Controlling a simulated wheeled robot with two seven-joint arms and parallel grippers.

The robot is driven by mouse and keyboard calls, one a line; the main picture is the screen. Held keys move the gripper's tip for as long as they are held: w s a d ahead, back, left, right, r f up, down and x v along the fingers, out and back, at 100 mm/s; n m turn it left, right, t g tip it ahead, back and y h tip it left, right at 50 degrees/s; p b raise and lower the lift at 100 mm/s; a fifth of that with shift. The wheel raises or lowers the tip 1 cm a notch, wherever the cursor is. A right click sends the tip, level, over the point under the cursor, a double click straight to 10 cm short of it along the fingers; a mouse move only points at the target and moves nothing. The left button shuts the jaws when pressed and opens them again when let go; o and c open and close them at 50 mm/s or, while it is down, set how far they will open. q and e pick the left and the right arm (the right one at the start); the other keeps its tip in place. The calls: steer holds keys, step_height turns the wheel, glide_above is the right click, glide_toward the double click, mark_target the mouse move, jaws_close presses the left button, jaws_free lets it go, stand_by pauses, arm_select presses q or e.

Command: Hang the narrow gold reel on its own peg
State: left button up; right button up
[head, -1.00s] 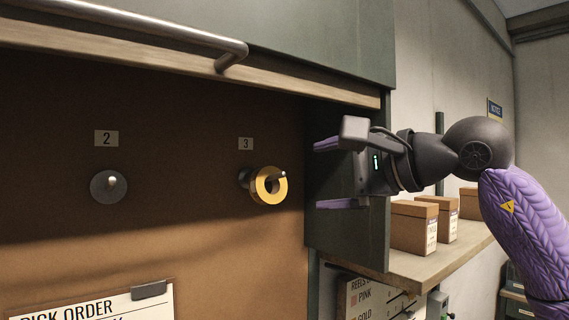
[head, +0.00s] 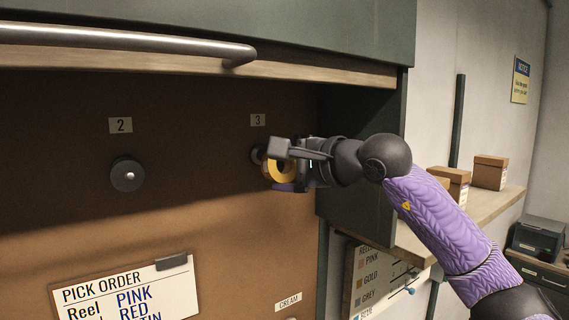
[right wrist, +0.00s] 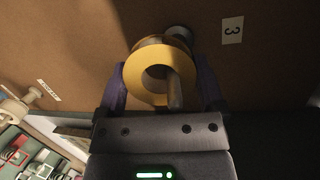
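The gold reel (head: 279,170) is around the peg under label 3 on the brown back panel. It also shows in the right wrist view (right wrist: 144,78), with the grey peg (right wrist: 175,92) poking through its hole. My right gripper (head: 285,172) is at the reel, with a purple finger on either side; the fingers appear to touch its rim in the right wrist view (right wrist: 160,85). In the head view the upper finger is hidden behind the wrist camera. My left gripper is not in view.
Bare peg 2 (head: 127,174) is to the left. A pick order card (head: 125,290) hangs below it. A colour list board (head: 375,280) is at lower right. A shelf with cardboard boxes (head: 490,172) is at right. A metal rail (head: 120,42) runs above.

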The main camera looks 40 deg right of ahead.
steer(key=shift+f, duration=0.1)
steer(key=c, duration=0.5)
steer(key=shift+r+p, duration=0.5)
steer(key=shift+p, duration=0.05)
steer(key=shift+s+b, duration=0.4)
steer(key=shift+b, duration=0.05)
steer(key=s+a+r+b, duration=0.1)
steer(key=s+b, duration=0.3)
steer(key=s, duration=0.4)
steer(key=shift+s+r, duration=0.3)
steer(key=shift+r, duration=0.15)
